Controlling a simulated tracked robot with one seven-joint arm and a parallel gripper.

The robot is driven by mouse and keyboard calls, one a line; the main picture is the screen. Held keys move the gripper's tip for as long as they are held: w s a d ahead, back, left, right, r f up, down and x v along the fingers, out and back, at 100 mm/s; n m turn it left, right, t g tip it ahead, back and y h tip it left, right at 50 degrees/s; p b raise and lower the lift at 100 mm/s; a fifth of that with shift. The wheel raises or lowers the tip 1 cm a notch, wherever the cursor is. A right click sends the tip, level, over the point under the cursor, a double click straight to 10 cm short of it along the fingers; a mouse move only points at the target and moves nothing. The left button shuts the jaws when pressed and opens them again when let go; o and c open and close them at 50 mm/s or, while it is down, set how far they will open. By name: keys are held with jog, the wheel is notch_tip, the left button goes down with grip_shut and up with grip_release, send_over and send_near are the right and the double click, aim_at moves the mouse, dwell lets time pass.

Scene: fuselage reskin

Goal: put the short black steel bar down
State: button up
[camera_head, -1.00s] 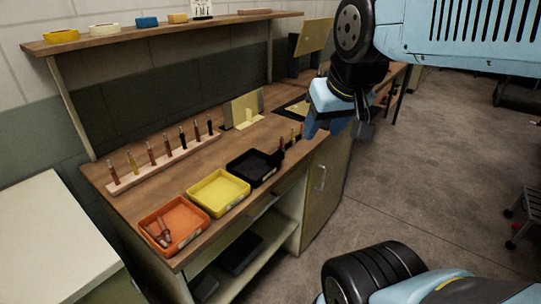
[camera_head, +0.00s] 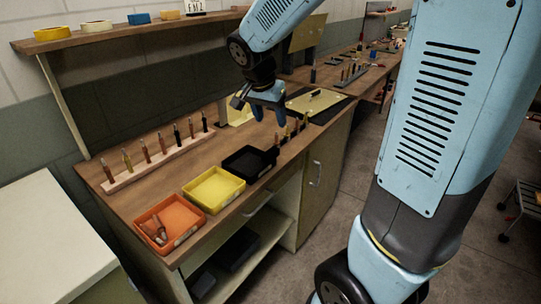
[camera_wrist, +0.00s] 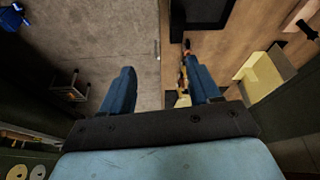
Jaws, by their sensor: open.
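My gripper (camera_head: 270,117) is open with its two blue fingers apart and nothing held between them. It is over the bench, beyond the black tray (camera_head: 249,164) and near a short row of upright pins (camera_head: 291,130). In the wrist view my gripper (camera_wrist: 162,75) has the bench's front edge and the pins (camera_wrist: 184,68) below it, close to one finger. A small dark piece (camera_head: 315,93) lies on the yellow plate; I cannot tell if it is the short black steel bar. No other piece is clearly that bar.
The yellow tray (camera_head: 214,190) and orange tray (camera_head: 169,221) line the bench's front edge. A long rack (camera_head: 160,160) of upright pins stands behind them. A yellow angled bracket (camera_wrist: 262,75) stands near my gripper. Bare wood (camera_head: 215,150) shows between rack and trays.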

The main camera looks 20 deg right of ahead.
aim_at(270, 151)
jog(key=shift+m+h, duration=0.4)
jog(key=shift+m, duration=0.5)
jog(key=w+f, duration=0.2)
jog(key=f, duration=0.3)
jog(key=w+d+f, duration=0.1)
jog(key=w+f, duration=0.2)
jog(key=f, duration=0.3)
jog(key=w+d+f, duration=0.1)
jog(key=w+f, duration=0.1)
jog(key=f, duration=0.3)
jog(key=shift+w+d+f, duration=0.2)
jog(key=shift+w, duration=0.15)
grip_shut()
